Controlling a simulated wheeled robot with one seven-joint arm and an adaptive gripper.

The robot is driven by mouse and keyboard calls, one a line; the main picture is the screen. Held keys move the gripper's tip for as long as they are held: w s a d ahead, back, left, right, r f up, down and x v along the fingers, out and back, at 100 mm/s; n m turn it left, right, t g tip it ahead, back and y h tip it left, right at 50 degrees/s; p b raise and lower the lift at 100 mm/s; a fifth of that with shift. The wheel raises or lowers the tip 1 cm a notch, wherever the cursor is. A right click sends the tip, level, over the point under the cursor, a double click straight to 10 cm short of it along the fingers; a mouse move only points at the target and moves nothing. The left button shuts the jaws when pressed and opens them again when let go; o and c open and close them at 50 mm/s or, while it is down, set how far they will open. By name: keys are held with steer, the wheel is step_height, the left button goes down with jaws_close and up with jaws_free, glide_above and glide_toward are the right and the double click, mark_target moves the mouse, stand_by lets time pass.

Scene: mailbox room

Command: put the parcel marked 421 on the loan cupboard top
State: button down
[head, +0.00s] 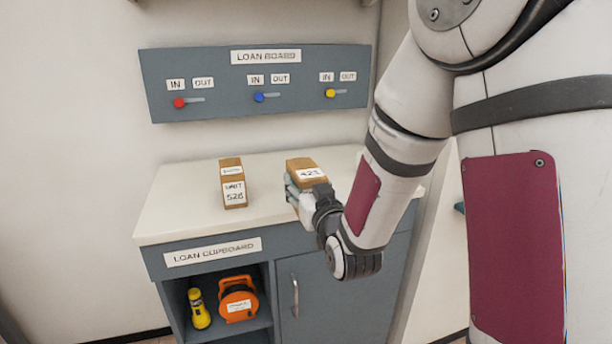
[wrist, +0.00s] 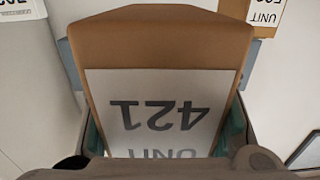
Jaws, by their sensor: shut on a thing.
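The parcel marked 421 (head: 302,165) is a brown box with a white label. In the wrist view the same parcel (wrist: 160,50) fills the middle, its label upside down and reading UNIT 421. My gripper (head: 297,192) is shut on it, with a finger on each side. The parcel is over the white top of the loan cupboard (head: 180,205), toward its right part. Whether its underside touches the top cannot be told. The far side of the parcel is hidden.
Another brown parcel marked UNIT 528 (head: 233,185) stands on the cupboard top to the left. A loan board (head: 215,70) with coloured levers is on the wall behind. A yellow torch (head: 199,309) and an orange item (head: 238,298) are in the open shelf below.

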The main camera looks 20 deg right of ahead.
mark_target(306, 188)
steer(key=shift+s+r+p, duration=0.25)
steer(key=shift+r+p, duration=0.05)
steer(key=shift+p, duration=0.95)
steer(key=shift+s+p, duration=0.35)
steer(key=shift+p, duration=0.85)
steer(key=s+p, duration=0.1)
steer(key=p, duration=0.2)
steer(key=shift+s+f, duration=0.2)
steer(key=s+f+p, duration=0.2)
steer(key=s+f, duration=0.1)
steer(key=f, duration=0.6)
steer(key=shift+s+f, duration=0.15)
steer(key=shift+s, duration=0.05)
steer(key=w+r, duration=0.1)
steer(key=r, duration=0.2)
steer(key=w+r+b, duration=0.1)
steer(key=r, duration=0.2)
steer(key=w+r, duration=0.1)
steer(key=r, duration=0.2)
steer(key=shift+w+r, duration=0.1)
steer(key=shift+b, duration=0.3)
